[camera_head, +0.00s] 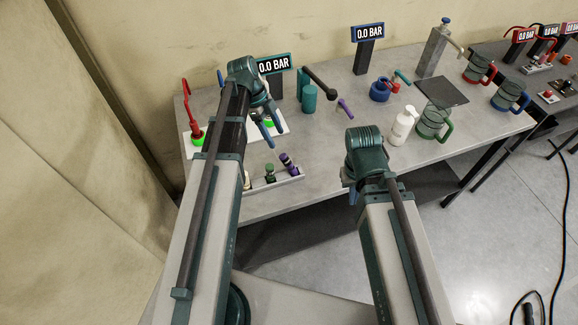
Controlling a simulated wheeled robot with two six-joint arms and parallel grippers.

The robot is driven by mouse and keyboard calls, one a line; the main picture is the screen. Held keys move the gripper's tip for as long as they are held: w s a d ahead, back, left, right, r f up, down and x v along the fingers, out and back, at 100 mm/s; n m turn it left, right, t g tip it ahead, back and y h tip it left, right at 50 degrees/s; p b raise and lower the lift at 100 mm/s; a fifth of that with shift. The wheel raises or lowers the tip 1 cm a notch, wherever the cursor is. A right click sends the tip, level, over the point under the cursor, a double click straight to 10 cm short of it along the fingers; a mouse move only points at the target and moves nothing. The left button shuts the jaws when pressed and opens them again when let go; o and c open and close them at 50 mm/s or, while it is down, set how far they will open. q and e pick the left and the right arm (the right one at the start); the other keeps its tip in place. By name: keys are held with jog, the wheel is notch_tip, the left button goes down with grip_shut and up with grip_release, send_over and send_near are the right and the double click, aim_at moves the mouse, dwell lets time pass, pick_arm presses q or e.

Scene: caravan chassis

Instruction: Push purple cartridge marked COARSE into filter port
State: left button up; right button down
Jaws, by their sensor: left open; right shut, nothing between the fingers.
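A purple and dark cartridge (288,164) stands slightly tilted at the right end of a small light rack (278,182) near the table's front edge. Its marking is too small to read. My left gripper (268,127) is open above the white board, behind the rack and apart from the cartridge. My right gripper (352,190) is shut and empty at the table's front edge, right of the rack; its fingers are mostly hidden by its wrist. I cannot tell for sure which fitting is the filter port. A teal cylinder (308,99) with a dark handle stands behind the rack.
A dark green cartridge (270,173) stands in the rack too. A white board carries a red hose on a green ring (197,138). A white bottle (402,126) and a green mug (432,122) stand on the right. The table between rack and bottle is mostly clear.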

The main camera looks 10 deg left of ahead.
aim_at(288, 164)
pick_arm(q)
jog(key=b+x, duration=0.7)
jog(key=shift+w+f, duration=0.1)
jog(key=shift+f, duration=0.3)
jog(key=shift+d+f+b, duration=0.2)
jog(key=shift+f+b, duration=0.15)
jog(key=shift+b, duration=0.2)
jog(key=b+x, duration=0.5)
jog(key=shift+s+f, duration=0.1)
jog(key=shift+s, duration=0.15)
grip_shut()
